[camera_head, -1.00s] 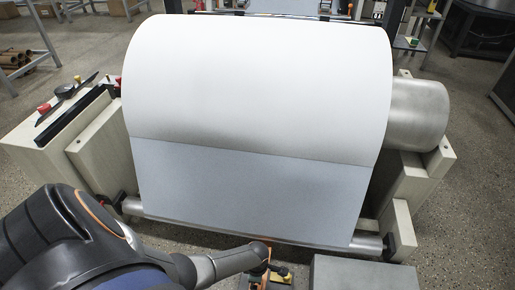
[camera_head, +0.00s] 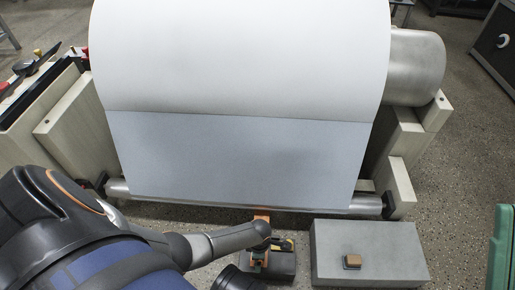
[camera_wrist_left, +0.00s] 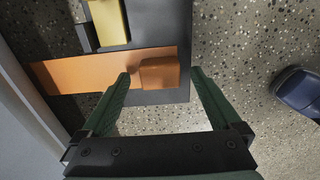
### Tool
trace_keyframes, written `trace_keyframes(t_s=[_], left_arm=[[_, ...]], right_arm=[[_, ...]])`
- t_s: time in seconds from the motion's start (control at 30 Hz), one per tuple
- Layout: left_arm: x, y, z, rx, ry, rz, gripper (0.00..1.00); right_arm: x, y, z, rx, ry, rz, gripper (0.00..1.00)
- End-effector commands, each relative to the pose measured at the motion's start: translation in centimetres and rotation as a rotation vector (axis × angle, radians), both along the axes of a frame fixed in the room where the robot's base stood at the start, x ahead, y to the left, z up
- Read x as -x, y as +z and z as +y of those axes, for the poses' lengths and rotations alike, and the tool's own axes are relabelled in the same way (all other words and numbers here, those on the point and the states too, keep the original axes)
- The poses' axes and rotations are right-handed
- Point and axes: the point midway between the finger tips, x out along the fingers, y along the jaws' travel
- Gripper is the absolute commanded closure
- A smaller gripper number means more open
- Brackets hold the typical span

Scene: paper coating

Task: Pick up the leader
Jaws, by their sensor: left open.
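An orange strip with a small raised orange block, which looks like the leader (camera_wrist_left: 85,72), lies across a dark plate in the left wrist view. Its end shows in the head view (camera_head: 261,216) just below the roller. My left gripper (camera_wrist_left: 160,77) is open, with its green fingertips on either side of the raised block. I cannot tell whether they touch it. In the head view the left gripper (camera_head: 259,262) is small and partly hidden among the dark and orange parts there. My right gripper is not in view.
A large white roll (camera_head: 240,50) with a hanging blue-grey sheet (camera_head: 235,160) fills the middle. A grey box (camera_head: 390,240) with a small brown block (camera_head: 352,261) stands right of the gripper. A green object (camera_head: 502,250) is at the right edge.

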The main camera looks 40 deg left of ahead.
Motion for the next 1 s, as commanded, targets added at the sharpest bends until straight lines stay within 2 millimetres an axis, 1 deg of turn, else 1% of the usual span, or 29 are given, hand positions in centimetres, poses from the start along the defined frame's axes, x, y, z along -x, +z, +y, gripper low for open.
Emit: trace_keyframes(t_s=[0.23,0.27,1.0], left_arm=[[-0.02,0.0,-0.08,0.0,0.0,0.0,0.03],[-0.02,0.0,-0.08,0.0,0.0,0.0,0.05],[0.03,-0.03,-0.03,-0.001,0.0,0.001,0.88]], right_arm=[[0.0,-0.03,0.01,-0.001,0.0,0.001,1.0],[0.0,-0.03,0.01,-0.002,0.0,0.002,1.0],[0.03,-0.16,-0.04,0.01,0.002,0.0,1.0]])
